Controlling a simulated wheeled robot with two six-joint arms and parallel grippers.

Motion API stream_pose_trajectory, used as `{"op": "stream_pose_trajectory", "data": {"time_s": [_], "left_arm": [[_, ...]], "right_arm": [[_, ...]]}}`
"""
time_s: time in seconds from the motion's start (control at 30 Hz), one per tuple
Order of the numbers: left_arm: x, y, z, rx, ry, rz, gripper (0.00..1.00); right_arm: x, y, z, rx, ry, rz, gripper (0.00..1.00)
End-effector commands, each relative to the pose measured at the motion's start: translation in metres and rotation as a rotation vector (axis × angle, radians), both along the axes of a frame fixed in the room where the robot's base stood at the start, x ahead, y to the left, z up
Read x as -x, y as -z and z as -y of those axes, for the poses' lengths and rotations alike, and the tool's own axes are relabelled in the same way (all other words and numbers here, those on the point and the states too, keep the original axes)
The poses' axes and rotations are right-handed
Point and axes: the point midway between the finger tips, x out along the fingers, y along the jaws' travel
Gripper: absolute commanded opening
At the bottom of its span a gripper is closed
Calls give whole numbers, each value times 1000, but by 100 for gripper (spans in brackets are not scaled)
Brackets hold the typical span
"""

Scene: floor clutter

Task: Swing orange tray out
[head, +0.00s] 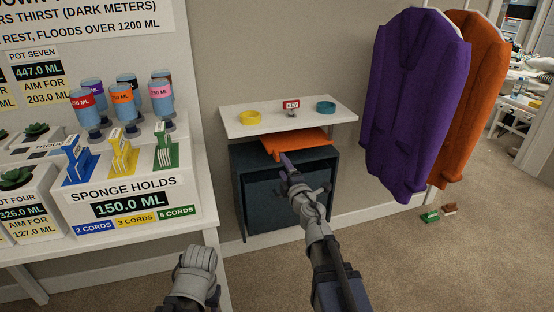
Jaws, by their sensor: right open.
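The orange tray (303,143) sits in the gap between a white shelf (250,127) and a dark cabinet (262,228). Its front edge shows, with a small orange tab hanging down at its left end. My right gripper (284,162) reaches up from the lower right and is in front of the cabinet, close below the tab. It is open. A small purple piece shows at its tip, and I cannot tell whether it touches the tray. Part of my left arm shows at the bottom, but its fingers are not visible.
A yellow ring (250,118), a small red-and-white sign (291,105) and a teal ring (326,107) stand on the shelf. Purple (412,100) and orange (480,90) jackets hang at right. A white table (205,232) with bottles and sponges is at left.

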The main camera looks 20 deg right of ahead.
Motion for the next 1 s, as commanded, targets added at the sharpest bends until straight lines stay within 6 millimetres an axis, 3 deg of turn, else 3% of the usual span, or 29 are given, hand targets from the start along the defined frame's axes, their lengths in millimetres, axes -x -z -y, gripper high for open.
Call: {"op": "stream_pose_trajectory", "data": {"time_s": [0.43,0.77,1.0], "left_arm": [[0,0,0,0,0,0,50],[0,0,0,0,0,0,50],[0,0,0,0,0,0,50]], "right_arm": [[-64,0,-2,-1,0,0,70],[-72,0,-3,-2,1,0,70],[-71,0,-3,-2,1,0,46]]}}
